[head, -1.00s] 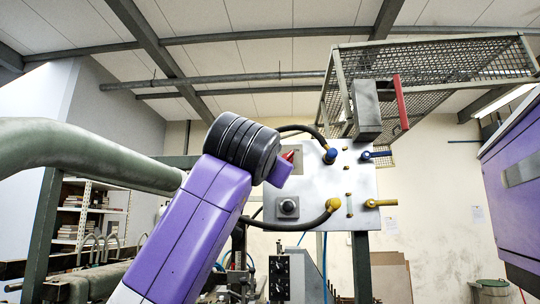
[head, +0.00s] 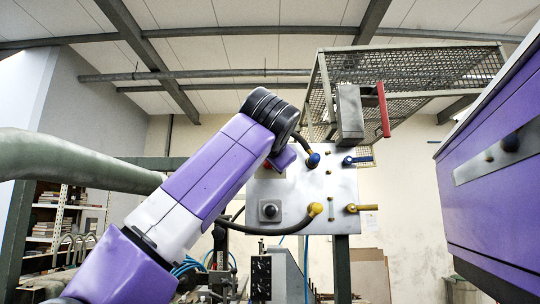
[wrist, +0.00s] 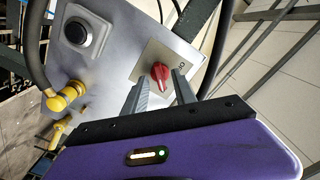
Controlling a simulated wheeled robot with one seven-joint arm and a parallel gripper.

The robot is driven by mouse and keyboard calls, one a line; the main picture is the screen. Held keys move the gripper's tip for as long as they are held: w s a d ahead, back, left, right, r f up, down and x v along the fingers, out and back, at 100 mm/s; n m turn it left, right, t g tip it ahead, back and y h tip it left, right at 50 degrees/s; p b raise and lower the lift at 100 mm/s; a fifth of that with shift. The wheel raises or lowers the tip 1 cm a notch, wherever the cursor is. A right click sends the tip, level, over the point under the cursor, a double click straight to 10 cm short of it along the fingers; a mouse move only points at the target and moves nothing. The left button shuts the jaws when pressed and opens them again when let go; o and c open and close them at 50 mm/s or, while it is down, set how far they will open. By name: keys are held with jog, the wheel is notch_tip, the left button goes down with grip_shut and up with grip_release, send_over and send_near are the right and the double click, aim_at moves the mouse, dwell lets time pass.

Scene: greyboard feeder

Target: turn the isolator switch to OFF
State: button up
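The isolator switch is a red rotary knob (wrist: 160,76) on a light square plate fixed to a grey panel (wrist: 115,60). My gripper (wrist: 160,84) is open, with one finger to each side of the knob in the picture. No contact is clear. In the head view, my purple arm covers most of the switch plate, and the fingertips are hidden behind the wrist.
The panel (head: 345,185) also carries a black round button (head: 269,210), blue and yellow fittings with hoses, and a yellow valve handle (head: 362,208). A grey box (head: 350,115) with a red lever (head: 384,110) hangs above. A purple cabinet (head: 490,190) stands at the right.

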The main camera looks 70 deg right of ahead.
jog(key=shift+w+d, duration=0.15)
jog(key=shift+d, duration=0.2)
grip_shut()
jog(key=shift+n+b, duration=1)
jog(key=shift+n, duration=8.1)
